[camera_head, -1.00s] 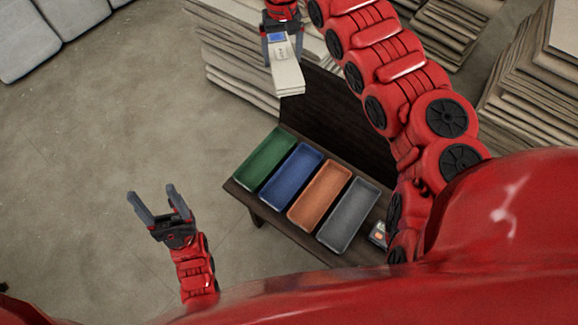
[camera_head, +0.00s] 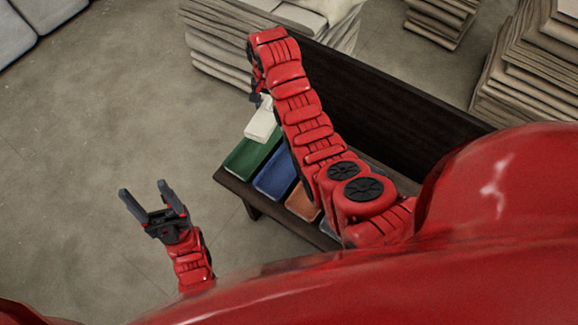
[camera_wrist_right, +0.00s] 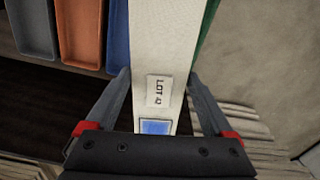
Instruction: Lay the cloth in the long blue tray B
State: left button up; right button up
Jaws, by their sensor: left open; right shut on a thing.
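The folded off-white cloth (camera_head: 262,122) hangs from my right gripper (camera_head: 258,93), which is shut on it and partly hidden by my arm. In the right wrist view the cloth (camera_wrist_right: 158,45) runs between the two fingers, with a "LOT" label and a blue patch. The long blue tray (camera_head: 274,180) is partly covered by my right arm. It also shows in the right wrist view (camera_wrist_right: 119,40), left of the cloth. In the head view the cloth overlaps the far end of the green tray; its height above it is unclear. My left gripper (camera_head: 143,189) is open and empty over the floor.
The green tray (camera_head: 246,160), orange tray (camera_head: 302,203) and grey tray (camera_wrist_right: 33,28) stand beside the blue one on a dark bench (camera_head: 236,192). A dark upright panel (camera_head: 400,105) rises behind. Stacks of folded cloth (camera_head: 220,60) stand beyond it.

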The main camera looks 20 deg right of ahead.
jog(key=s+d+f+b, duration=0.1)
jog(key=s+f, duration=0.1)
jog(key=f, duration=0.5)
jog(key=s+d+f+m+b, duration=0.1)
jog(key=s+f, duration=0.2)
jog(key=f, duration=0.4)
jog(key=s+d+f+m+b, duration=0.1)
jog(key=s+f+b, duration=0.1)
jog(key=f, duration=0.6)
jog(key=shift+s+d, duration=0.25)
jog(key=shift+d, duration=0.05)
jog(key=shift+w+f, duration=0.1)
jog(key=shift+f, duration=0.05)
jog(key=shift+f, duration=0.15)
jog(key=o, duration=1.2)
